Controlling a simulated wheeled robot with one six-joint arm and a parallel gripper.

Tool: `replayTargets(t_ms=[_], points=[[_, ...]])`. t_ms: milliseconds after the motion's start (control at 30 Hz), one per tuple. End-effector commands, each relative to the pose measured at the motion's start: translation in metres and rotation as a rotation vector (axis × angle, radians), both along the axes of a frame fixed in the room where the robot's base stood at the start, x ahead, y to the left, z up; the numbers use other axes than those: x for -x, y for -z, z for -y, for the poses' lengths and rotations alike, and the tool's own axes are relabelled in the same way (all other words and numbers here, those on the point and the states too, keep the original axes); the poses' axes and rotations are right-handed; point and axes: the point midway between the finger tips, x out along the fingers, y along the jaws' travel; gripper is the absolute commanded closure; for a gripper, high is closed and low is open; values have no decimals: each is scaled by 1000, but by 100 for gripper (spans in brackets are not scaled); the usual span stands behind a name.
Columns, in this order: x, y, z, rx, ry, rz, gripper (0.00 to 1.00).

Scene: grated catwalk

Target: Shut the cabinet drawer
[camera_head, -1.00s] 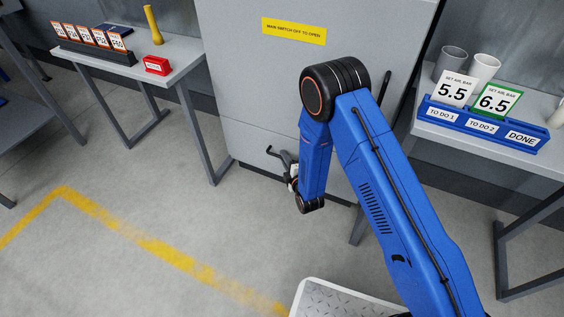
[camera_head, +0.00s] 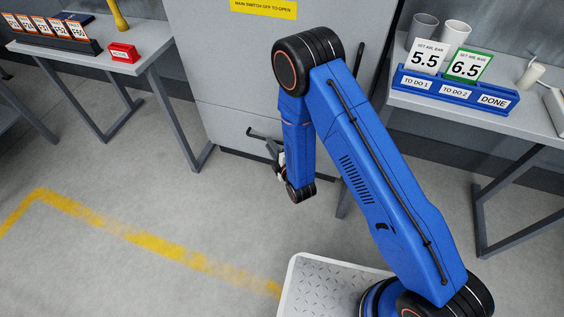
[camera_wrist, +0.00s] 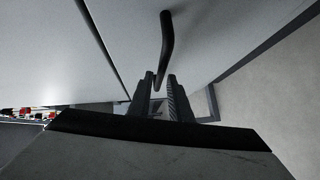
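The grey cabinet (camera_head: 240,60) stands behind my arm, with a drawer front (camera_head: 232,124) at its lower part. How far the drawer stands out is hard to tell from here. Its dark bar handle (camera_head: 262,134) sticks out left of my forearm; in the wrist view the handle (camera_wrist: 166,42) curves down between my fingers. My gripper (camera_wrist: 161,82) is at the handle, its two dark fingers apart on either side of the bar. I cannot tell whether they touch it. In the head view my gripper (camera_head: 277,152) is small and partly hidden by my arm.
A table (camera_head: 128,62) on the left holds a red block (camera_head: 122,52) and a card rack (camera_head: 60,40). A table (camera_head: 440,118) on the right holds a blue card holder (camera_head: 455,92) and cups. The floor (camera_head: 160,205) in front is clear, with a yellow line.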

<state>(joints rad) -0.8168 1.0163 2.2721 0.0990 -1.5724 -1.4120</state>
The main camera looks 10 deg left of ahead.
Motion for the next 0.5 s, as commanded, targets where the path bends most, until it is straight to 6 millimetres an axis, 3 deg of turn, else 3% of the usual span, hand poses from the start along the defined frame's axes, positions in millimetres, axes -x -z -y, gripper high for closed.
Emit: replayTargets(t_ms=[500], points=[[74,-13,63,3,-3,-2,82]])
